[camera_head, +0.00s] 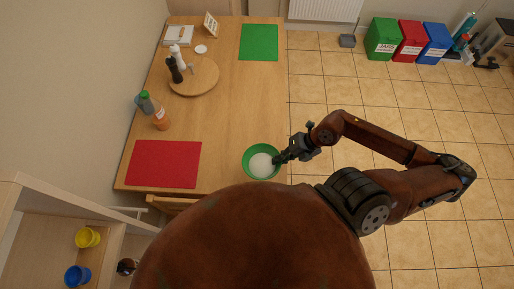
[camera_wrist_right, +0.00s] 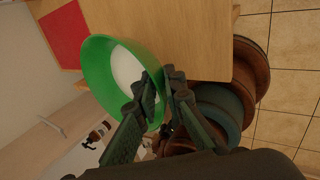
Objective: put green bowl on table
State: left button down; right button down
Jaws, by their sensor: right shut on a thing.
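The green bowl (camera_head: 248,168) has a pale white inside and shows over the near right corner of the wooden table (camera_head: 225,130). In the right wrist view the green bowl (camera_wrist_right: 98,72) is large and tilted in the picture, beside the table edge. My right gripper (camera_head: 281,158) is at the bowl's right rim, and its fingers (camera_wrist_right: 163,100) are shut on that rim. I cannot tell whether the bowl touches the tabletop. My left gripper is not in view.
A red mat (camera_head: 164,164) lies left of the bowl, and a green mat (camera_head: 259,42) lies at the far end. A round board (camera_head: 194,80), bottles (camera_head: 161,121) and shakers stand along the left side. A shelf (camera_head: 40,240) holds a yellow cup (camera_head: 88,238) and a blue cup (camera_head: 77,275). The table's middle is clear.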

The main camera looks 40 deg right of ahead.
jog(key=shift+m, duration=0.4)
jog(key=w+d+f, duration=0.2)
jog(key=w, duration=0.2)
jog(key=w+d+f, duration=0.2)
jog(key=w+f, duration=0.1)
jog(key=w, duration=0.1)
jog(key=w+d+f+b, duration=0.1)
jog(key=w+d+f, duration=0.1)
jog(key=w+f, duration=0.1)
jog(key=shift+w+d+f, duration=0.25)
jog(key=shift+w+d, duration=0.05)
jog(key=shift+w, duration=0.1)
jog(key=shift+w+d+f, duration=0.15)
jog(key=shift+w+f, duration=0.2)
jog(key=shift+f, duration=0.35)
notch_tip(320, 180, down, 3)
jog(key=shift+r, duration=0.15)
jog(key=c, duration=2)
grip_release()
jog(key=v, duration=1.2)
jog(key=shift+s, duration=0.15)
